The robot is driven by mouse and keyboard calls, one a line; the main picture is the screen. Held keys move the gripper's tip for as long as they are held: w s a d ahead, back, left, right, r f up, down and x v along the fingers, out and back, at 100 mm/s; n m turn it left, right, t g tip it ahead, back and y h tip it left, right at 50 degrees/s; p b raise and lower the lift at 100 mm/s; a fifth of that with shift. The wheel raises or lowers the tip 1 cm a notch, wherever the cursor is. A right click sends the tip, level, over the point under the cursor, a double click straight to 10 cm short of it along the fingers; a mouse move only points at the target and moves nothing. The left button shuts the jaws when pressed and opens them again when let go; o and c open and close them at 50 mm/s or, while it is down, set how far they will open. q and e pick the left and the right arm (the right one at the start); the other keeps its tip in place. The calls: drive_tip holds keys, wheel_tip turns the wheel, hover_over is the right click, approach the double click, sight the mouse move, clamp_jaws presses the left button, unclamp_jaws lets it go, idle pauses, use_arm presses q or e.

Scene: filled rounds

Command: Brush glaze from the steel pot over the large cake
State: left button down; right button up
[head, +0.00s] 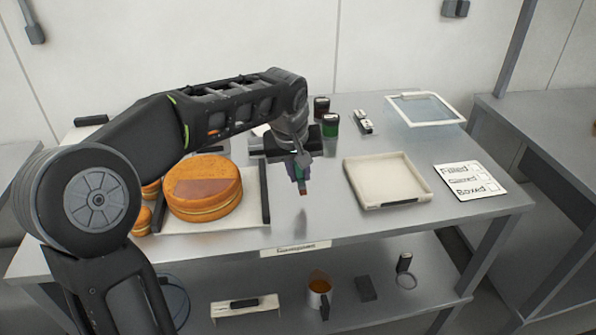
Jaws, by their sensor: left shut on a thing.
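The large cake (203,203) is a round, orange-brown layered cake on a white tray (225,222) at the left of the steel table. A darker patch shows on part of its top. My left gripper (299,163) is to the right of the cake, above the table, pointing down. My right gripper is not in view.
Small round cakes (141,221) sit left of the large cake, partly behind my arm. An empty cream tray (386,181), a label card (470,181), a clear-topped lid (425,108) and dark-lidded jars (331,126) are on the table. The front middle is clear.

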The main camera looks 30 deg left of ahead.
use_arm(q)
drive_tip(key=shift+s+a+b, duration=0.2)
drive_tip(key=shift+s+a, duration=0.35)
drive_tip(key=shift+a, duration=0.2)
drive_tip(key=shift+s+a+b, duration=0.2)
drive_tip(key=shift+s+a, duration=0.35)
drive_tip(key=shift+a, duration=0.15)
drive_tip(key=shift+s+a+f+b, duration=0.1)
drive_tip(key=shift+s+a+b, duration=0.05)
drive_tip(key=shift+s+a, duration=0.5)
drive_tip(key=shift+s+a+b, duration=0.15)
drive_tip(key=shift+s+a, duration=0.25)
drive_tip(key=shift+a, duration=0.35)
drive_tip(key=shift+s+a+f, duration=0.1)
drive_tip(key=shift+s+a, duration=1)
drive_tip(key=shift+a, duration=0.3)
